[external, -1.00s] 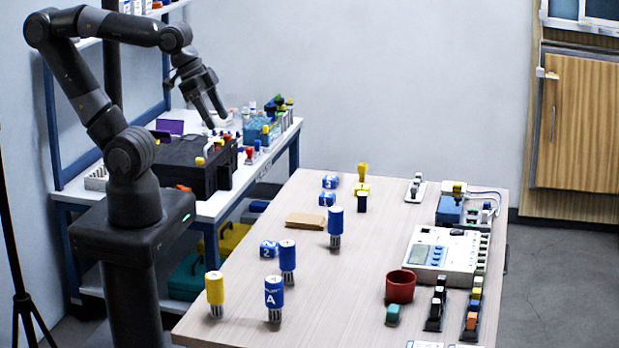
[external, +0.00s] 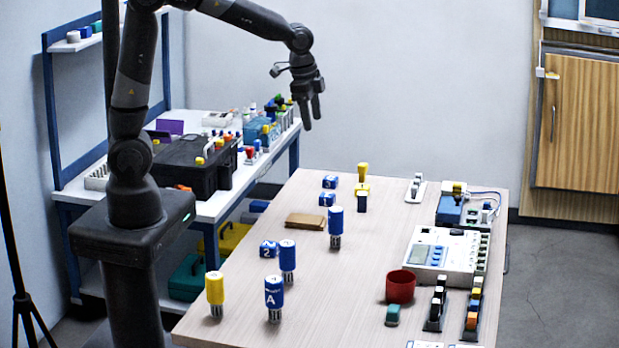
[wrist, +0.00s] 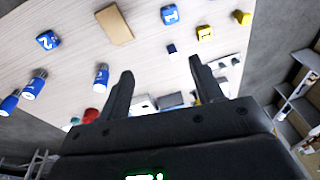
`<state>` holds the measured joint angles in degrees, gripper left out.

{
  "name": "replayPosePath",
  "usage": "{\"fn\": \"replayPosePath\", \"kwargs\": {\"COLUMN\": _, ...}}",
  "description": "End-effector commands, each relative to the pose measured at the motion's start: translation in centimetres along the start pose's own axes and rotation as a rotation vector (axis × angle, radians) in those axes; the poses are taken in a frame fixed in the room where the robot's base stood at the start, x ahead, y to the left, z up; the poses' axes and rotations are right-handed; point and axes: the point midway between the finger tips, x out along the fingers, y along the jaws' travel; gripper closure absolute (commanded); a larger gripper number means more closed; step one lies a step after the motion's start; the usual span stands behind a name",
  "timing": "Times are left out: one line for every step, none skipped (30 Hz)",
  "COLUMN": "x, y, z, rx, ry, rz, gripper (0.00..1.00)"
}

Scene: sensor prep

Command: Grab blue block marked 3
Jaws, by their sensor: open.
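Two small blue blocks sit near the far left of the table, a farther one (external: 330,182) and a nearer one (external: 327,199). Their white marks are too small to read surely; the farther one may be the 3. A blue block marked 2 (external: 268,249) lies nearer the front left and shows in the wrist view (wrist: 48,40). One of the far blue blocks appears at the top of the wrist view (wrist: 170,14), its mark unclear. My gripper (external: 313,115) is open and empty, high above the table's far end. Its fingers are spread in the wrist view (wrist: 160,70).
A brown pad (external: 306,221) lies between the blocks. Blue cylinders (external: 335,222) and a yellow cylinder (external: 215,288) stand upright on the left half. Yellow pieces (external: 362,188) sit right of the far blocks. A red cup (external: 400,287) and white device (external: 440,253) are right.

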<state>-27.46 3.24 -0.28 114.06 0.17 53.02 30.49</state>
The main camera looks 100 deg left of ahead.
Motion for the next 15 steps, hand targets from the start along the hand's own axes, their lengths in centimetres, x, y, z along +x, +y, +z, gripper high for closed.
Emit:
{"fn": "replayPosePath", "kwargs": {"x": 1.5, "y": -1.9, "z": -0.2, "rx": -0.003, "ry": -0.023, "rz": 0.008, "gripper": 0.40}}
{"fn": "replayPosePath", "kwargs": {"x": 2.2, "y": -2.9, "z": -0.3, "rx": -0.001, "ry": -0.032, "rz": 0.012, "gripper": 0.40}}
{"fn": "replayPosePath", "kwargs": {"x": 3.3, "y": -4.2, "z": -0.4, "rx": 0.001, "ry": -0.046, "rz": 0.018, "gripper": 0.40}}
{"fn": "replayPosePath", "kwargs": {"x": 4.1, "y": -5.2, "z": -0.4, "rx": 0.003, "ry": -0.055, "rz": 0.023, "gripper": 0.40}}
{"fn": "replayPosePath", "kwargs": {"x": 4.9, "y": -6.2, "z": -0.3, "rx": 0.006, "ry": -0.065, "rz": 0.028, "gripper": 0.40}}
{"fn": "replayPosePath", "kwargs": {"x": 6.0, "y": -7.5, "z": -0.2, "rx": 0.008, "ry": -0.078, "rz": 0.035, "gripper": 0.40}}
{"fn": "replayPosePath", "kwargs": {"x": 6.8, "y": -8.5, "z": -0.1, "rx": 0.011, "ry": -0.086, "rz": 0.040, "gripper": 0.40}}
{"fn": "replayPosePath", "kwargs": {"x": 7.7, "y": -9.4, "z": 0.0, "rx": 0.012, "ry": -0.095, "rz": 0.046, "gripper": 0.40}}
{"fn": "replayPosePath", "kwargs": {"x": 8.7, "y": -10.6, "z": 0.2, "rx": 0.015, "ry": -0.104, "rz": 0.053, "gripper": 0.40}}
{"fn": "replayPosePath", "kwargs": {"x": 9.4, "y": -11.3, "z": 0.4, "rx": 0.017, "ry": -0.111, "rz": 0.059, "gripper": 0.40}}
{"fn": "replayPosePath", "kwargs": {"x": 10.1, "y": -12.1, "z": 0.5, "rx": 0.019, "ry": -0.116, "rz": 0.064, "gripper": 0.40}}
{"fn": "replayPosePath", "kwargs": {"x": 10.9, "y": -12.9, "z": 0.8, "rx": 0.021, "ry": -0.124, "rz": 0.070, "gripper": 0.40}}
{"fn": "replayPosePath", "kwargs": {"x": 11.5, "y": -13.4, "z": 1.0, "rx": 0.023, "ry": -0.128, "rz": 0.074, "gripper": 0.40}}
{"fn": "replayPosePath", "kwargs": {"x": 11.9, "y": -13.9, "z": 1.1, "rx": 0.024, "ry": -0.131, "rz": 0.077, "gripper": 0.40}}
{"fn": "replayPosePath", "kwargs": {"x": 12.5, "y": -14.4, "z": 1.3, "rx": 0.026, "ry": -0.136, "rz": 0.082, "gripper": 0.40}}
